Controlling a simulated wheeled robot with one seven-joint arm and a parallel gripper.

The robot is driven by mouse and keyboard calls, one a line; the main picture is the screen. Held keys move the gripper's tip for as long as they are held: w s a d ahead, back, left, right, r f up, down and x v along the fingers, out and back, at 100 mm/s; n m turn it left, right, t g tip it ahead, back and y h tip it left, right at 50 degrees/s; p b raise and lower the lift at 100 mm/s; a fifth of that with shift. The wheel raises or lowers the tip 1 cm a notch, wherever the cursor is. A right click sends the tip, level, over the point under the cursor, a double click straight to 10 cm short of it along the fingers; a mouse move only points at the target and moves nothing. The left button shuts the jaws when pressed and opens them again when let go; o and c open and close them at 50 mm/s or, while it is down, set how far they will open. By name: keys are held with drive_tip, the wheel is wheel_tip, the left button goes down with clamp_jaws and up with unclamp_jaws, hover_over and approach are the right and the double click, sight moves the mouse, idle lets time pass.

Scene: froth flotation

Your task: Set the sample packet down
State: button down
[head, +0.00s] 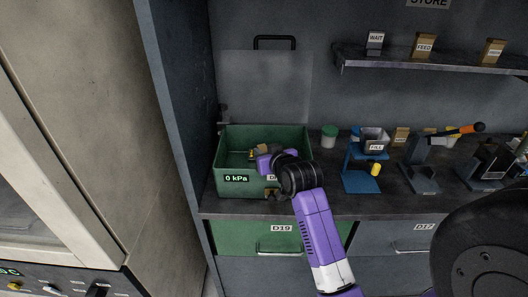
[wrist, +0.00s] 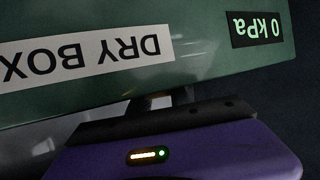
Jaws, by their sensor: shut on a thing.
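The green dry box (head: 298,160) stands open on the counter at the left, with a "0 kPa" display on its front. My gripper (head: 257,154) reaches over its front rim, its fingertips low and small in the head view. A small tan thing (head: 263,147), likely the sample packet, shows at the fingers inside the box outline. My gripper is shut on it. In the wrist view the box front (wrist: 210,45) appears upside down and hides the fingertips and whatever they hold. Whether the packet touches the box floor cannot be seen.
A clear raised panel (head: 265,85) with a black handle stands behind the box. A green-lidded jar (head: 329,137), a blue stand (head: 362,182) and a press with an orange handle (head: 425,165) are to the right. A shelf (head: 430,62) holds small labelled boxes.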

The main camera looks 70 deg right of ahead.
drive_tip(key=shift+f, duration=0.55)
drive_tip(key=c, duration=1.2)
unclamp_jaws()
